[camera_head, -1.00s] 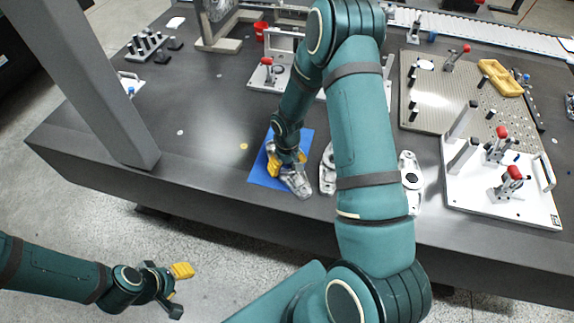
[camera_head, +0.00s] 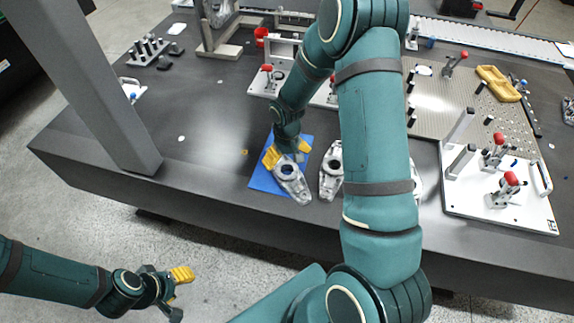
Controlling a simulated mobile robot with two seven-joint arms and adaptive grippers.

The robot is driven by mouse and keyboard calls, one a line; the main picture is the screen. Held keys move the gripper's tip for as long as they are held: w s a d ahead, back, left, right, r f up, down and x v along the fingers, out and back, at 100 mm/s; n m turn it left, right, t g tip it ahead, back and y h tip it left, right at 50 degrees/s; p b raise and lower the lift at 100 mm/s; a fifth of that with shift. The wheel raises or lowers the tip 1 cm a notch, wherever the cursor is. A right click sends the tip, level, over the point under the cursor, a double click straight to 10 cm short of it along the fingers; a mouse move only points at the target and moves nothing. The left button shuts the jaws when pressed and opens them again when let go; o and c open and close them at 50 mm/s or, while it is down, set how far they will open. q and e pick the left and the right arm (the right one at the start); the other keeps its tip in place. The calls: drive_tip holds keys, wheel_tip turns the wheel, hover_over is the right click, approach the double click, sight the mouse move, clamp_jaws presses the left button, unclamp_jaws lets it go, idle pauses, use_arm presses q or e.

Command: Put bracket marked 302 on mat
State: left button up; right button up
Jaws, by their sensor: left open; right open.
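A blue mat (camera_head: 263,180) lies near the front edge of the dark table. A grey metal bracket (camera_head: 294,184) rests on it, its lower end reaching the mat's front edge; I cannot read its marking. My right gripper (camera_head: 286,157) is open, with yellow fingertips, just above and behind the bracket's upper end. A second similar bracket (camera_head: 328,184) lies right of the mat, partly behind my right arm. A third bracket (camera_head: 417,184) shows only a sliver beside my arm. My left gripper (camera_head: 178,295) is open and empty, beyond the table's front edge over the floor.
A white fixture plate (camera_head: 480,214) with red-handled clamps stands at the right. A grey column (camera_head: 95,90) stands at the left. The table left of the mat is mostly clear.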

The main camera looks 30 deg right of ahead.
wheel_tip(320, 180, up, 5)
drive_tip(key=s+a+f+y, duration=0.1)
drive_tip(key=s+a+f, duration=0.2)
drive_tip(key=a, duration=0.4)
drive_tip(key=s+a+f+t+y, duration=0.1)
drive_tip(key=s+a+f, duration=0.2)
drive_tip(key=s+a, duration=0.3)
drive_tip(key=s+a+f+y, duration=0.2)
drive_tip(key=s+a+f, duration=0.2)
drive_tip(key=a, duration=0.5)
drive_tip(key=shift+s+a+m+p, duration=0.15)
drive_tip(key=shift+s+m+p, duration=0.25)
drive_tip(key=shift+s, duration=0.1)
